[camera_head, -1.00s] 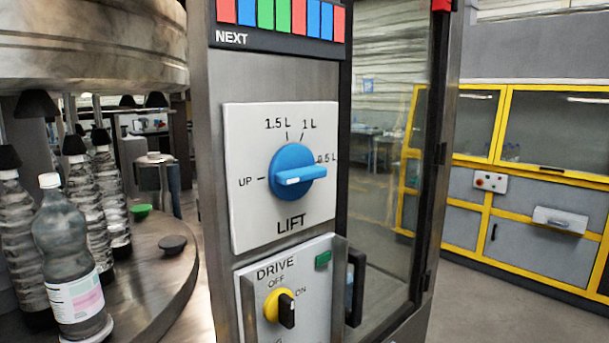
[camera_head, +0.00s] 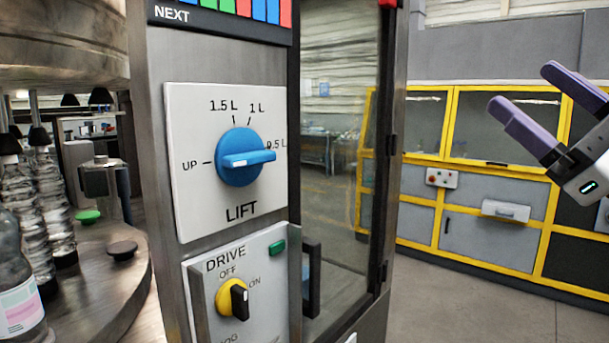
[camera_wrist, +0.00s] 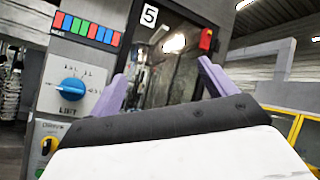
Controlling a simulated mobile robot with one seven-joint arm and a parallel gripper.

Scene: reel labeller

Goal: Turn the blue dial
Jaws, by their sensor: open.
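The blue dial (camera_head: 240,157) sits on a white LIFT plate (camera_head: 185,215) marked UP, 1.5 L, 1 L and 0.5 L. The dial also shows at the left of the wrist view (camera_wrist: 71,92). My gripper (camera_head: 528,98), with purple fingers, is at the right edge of the head view, well to the right of the dial. Its fingers are apart with nothing between them. In the wrist view the fingers (camera_wrist: 160,85) point toward the glass door, right of the dial.
Below the dial is a DRIVE panel with a yellow and black switch (camera_head: 233,299) and a green button (camera_head: 277,248). A glass door with a black handle (camera_head: 313,277) is to the right. Bottles (camera_head: 18,280) stand on the round machine at left. Yellow-framed cabinets (camera_head: 455,205) stand behind.

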